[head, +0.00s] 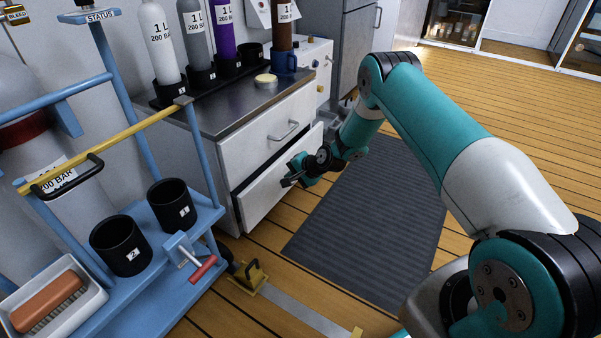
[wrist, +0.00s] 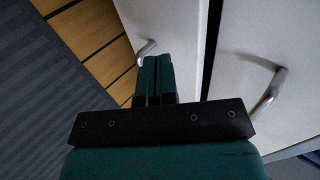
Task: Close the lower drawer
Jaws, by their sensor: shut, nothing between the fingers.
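The lower drawer (head: 262,198) is the lower white front of the cabinet under the grey worktop. It stands a little way out, with a dark gap along its top edge. In the wrist view its white front (wrist: 172,25) lies left of the dark gap, with a metal handle (wrist: 147,47). My gripper (head: 287,181) is in front of this drawer front. In the wrist view my gripper (wrist: 157,60) is shut and empty, its fingertips close beside the handle. Whether they touch the handle or the front I cannot tell. In the head view the gripper hides part of the front.
The upper drawer (head: 262,138) looks shut; its handle (wrist: 268,95) shows in the wrist view. A blue trolley (head: 150,262) with black cups stands at the left. A yellow-ended floor stop (head: 248,275) lies near the cabinet. The grey mat (head: 375,225) is clear.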

